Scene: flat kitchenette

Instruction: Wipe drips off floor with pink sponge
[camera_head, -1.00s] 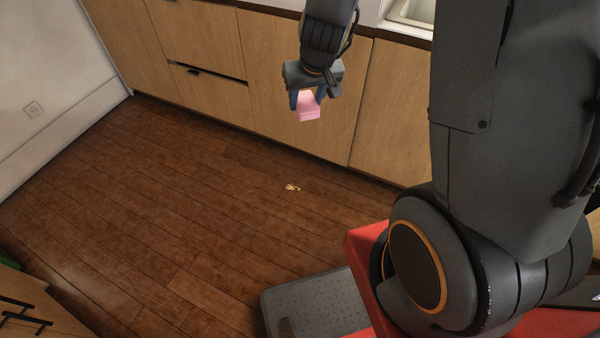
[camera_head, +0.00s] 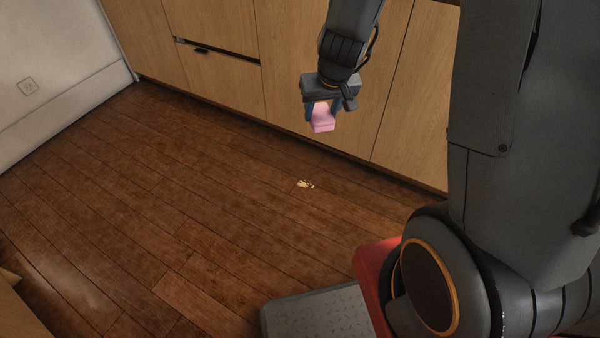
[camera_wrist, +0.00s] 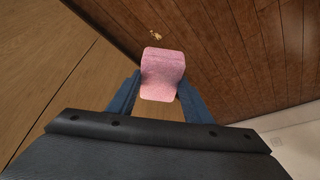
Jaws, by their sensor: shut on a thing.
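The pink sponge (camera_head: 322,122) is held between the two blue fingers of my gripper (camera_head: 322,112), above the floor and in front of the wooden cabinet fronts. In the wrist view, the sponge (camera_wrist: 162,75) sits between the fingertips of my gripper (camera_wrist: 160,88). The drips (camera_head: 306,184) are a small pale patch on the brown wood floor, below the sponge in the head view and apart from it. The drips (camera_wrist: 156,34) also show in the wrist view, just beyond the sponge.
Wooden cabinets (camera_head: 225,85) line the back, close behind my gripper. A white wall (camera_head: 50,65) with a socket stands at the left. The plank floor (camera_head: 150,220) is clear across the middle. A piece of wooden furniture (camera_head: 18,312) shows at the lower left edge.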

